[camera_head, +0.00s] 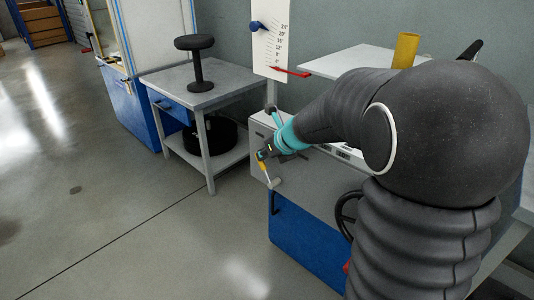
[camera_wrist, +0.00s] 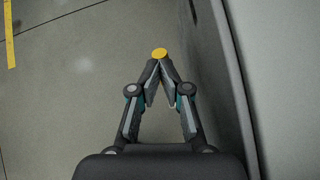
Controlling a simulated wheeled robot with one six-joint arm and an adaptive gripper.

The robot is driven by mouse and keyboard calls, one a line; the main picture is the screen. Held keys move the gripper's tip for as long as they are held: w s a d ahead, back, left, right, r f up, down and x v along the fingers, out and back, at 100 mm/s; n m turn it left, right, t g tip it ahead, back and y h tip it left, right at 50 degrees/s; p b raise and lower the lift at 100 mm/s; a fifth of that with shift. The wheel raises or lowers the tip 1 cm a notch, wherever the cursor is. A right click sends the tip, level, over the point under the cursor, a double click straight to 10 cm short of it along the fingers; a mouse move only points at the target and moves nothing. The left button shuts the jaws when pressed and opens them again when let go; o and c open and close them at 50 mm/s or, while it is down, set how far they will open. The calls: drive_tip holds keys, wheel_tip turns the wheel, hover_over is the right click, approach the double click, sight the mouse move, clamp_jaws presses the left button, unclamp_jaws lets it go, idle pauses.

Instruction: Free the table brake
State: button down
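A small lever with a yellow handle (camera_head: 263,170) and a pale grey foot (camera_head: 275,183) stands out at the front left of the grey-and-blue bench cabinet. It looks like the table brake, but I see no label. My gripper (camera_head: 262,156) is at the upper end of this handle. In the wrist view the fingers of my gripper (camera_wrist: 160,64) slant together, with their tips at the round yellow end of the handle (camera_wrist: 160,53). They look closed on it. The rest of the lever is hidden below the fingers.
The cabinet wall (camera_wrist: 232,90) runs close along the right of my gripper. A black handwheel (camera_head: 346,213) is on the cabinet front. A grey side table (camera_head: 205,93) with a black stool-like piece (camera_head: 196,60) stands left. The floor (camera_head: 110,220) at left is open.

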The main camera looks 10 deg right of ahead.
drive_tip(key=shift+w+a+f, duration=0.1)
drive_tip(key=shift+a+f, duration=0.05)
drive_tip(key=shift+a, duration=0.15)
wheel_tip(320, 180, up, 12)
drive_tip(key=s+p, duration=0.1)
drive_tip(key=shift+a, duration=0.2)
drive_tip(key=shift+f, duration=0.15)
idle(0.3)
